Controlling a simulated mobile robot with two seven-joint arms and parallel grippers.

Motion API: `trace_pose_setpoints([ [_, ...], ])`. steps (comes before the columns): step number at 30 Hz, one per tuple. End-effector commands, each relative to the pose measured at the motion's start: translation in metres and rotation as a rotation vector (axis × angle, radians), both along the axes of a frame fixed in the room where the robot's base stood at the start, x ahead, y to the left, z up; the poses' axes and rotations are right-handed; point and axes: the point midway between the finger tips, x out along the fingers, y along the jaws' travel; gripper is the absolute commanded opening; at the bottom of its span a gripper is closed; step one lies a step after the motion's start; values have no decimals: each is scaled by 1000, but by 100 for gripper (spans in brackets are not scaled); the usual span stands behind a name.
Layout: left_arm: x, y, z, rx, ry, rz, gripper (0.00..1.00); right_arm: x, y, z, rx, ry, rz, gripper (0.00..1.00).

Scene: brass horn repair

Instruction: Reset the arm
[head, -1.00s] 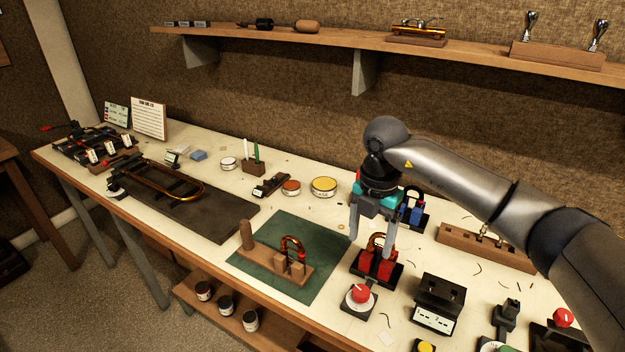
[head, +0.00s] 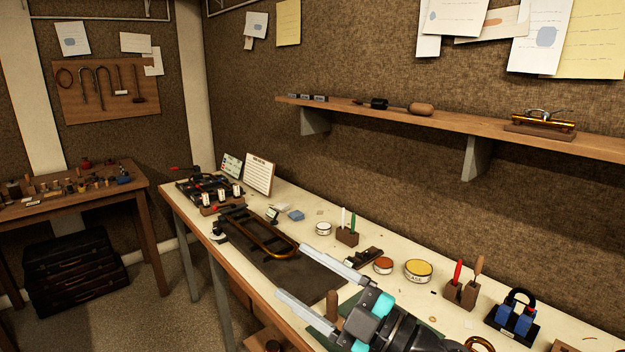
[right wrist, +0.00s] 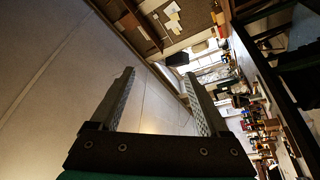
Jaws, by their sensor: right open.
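My right gripper (head: 312,276) is raised above the bench in the head view, its two grey fingers spread and pointing left. Nothing is between them. In the right wrist view the same open fingers (right wrist: 160,95) reach into empty space, with the room tilted behind them. Behind the fingers in the head view lie the dark mat (head: 270,272) and a brass slide (head: 265,236). My left gripper is not in either view.
A side table (head: 135,188) stands at left.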

Motion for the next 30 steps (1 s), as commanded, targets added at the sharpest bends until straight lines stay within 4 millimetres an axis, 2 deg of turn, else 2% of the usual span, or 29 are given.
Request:
trace_pose_setpoints([
  [3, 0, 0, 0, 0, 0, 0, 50, 11, -28, 11, 182, 67, -192, 79],
  [7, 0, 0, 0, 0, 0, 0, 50, 22, -70, 0, 323, 187, -426, 79],
  [11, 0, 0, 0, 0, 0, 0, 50, 22, -114, -34, 408, 363, -655, 79],
  [14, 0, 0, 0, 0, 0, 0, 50, 11, -143, -71, 429, 529, -819, 79],
  [18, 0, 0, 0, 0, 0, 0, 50, -23, -173, -134, 401, 804, -1014, 79],
  [20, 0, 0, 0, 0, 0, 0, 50, -45, -180, -160, 371, 931, -1077, 79],
  [24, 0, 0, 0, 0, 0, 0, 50, -102, -187, -211, 270, 1215, -1171, 79],
  [30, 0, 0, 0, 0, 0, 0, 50, -177, -181, -250, 118, 1528, -1193, 79],
])
